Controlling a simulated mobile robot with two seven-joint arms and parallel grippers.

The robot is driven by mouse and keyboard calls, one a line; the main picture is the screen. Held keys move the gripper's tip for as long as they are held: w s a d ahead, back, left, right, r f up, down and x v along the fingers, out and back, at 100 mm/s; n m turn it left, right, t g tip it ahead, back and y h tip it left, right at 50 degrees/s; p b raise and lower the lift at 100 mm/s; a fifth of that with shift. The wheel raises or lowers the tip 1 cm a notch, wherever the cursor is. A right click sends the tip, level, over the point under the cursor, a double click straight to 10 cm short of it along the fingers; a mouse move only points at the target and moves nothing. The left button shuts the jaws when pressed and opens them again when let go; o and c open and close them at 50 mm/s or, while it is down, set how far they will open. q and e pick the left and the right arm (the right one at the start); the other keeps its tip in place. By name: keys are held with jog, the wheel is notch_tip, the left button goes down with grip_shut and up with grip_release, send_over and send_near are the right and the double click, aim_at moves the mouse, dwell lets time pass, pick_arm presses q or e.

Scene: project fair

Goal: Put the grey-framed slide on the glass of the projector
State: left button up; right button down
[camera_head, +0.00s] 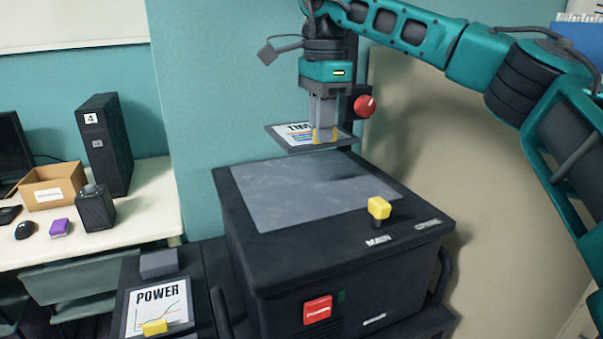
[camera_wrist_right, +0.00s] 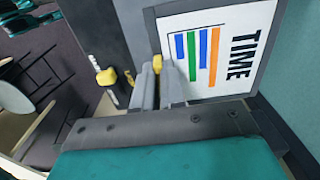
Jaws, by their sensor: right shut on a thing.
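The grey-framed slide (camera_head: 294,133), marked TIME with coloured bars, hangs roughly level above the back part of the projector glass (camera_head: 300,195), with a visible gap below it. It also fills the upper right of the right wrist view (camera_wrist_right: 240,35). My right gripper (camera_head: 324,136) points down and is shut on the slide near its right side; yellow shows at the fingertips. The glass is a bare grey plate on top of the black projector (camera_head: 340,265). My left gripper is not in view.
A yellow knob (camera_head: 379,208) stands up at the glass's right front corner. A dark post with a red knob (camera_head: 365,106) rises behind the glass. A POWER slide (camera_head: 158,302) lies on the lower shelf at left. A white desk (camera_head: 150,205) holds a box and speakers.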

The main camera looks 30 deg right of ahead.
jog(key=f, duration=0.4)
jog(key=shift+s+f, duration=0.2)
jog(key=shift+f, duration=2.55)
jog(key=shift+f, duration=0.1)
jog(key=c, duration=1.7)
grip_release()
jog(key=shift+f+b, duration=0.1)
jog(key=shift+b, duration=0.2)
jog(key=o, duration=0.5)
notch_tip(320, 180, up, 12)
jog(key=shift+r+p, duration=0.2)
jog(key=shift+p, duration=0.35)
jog(key=shift+f, duration=0.1)
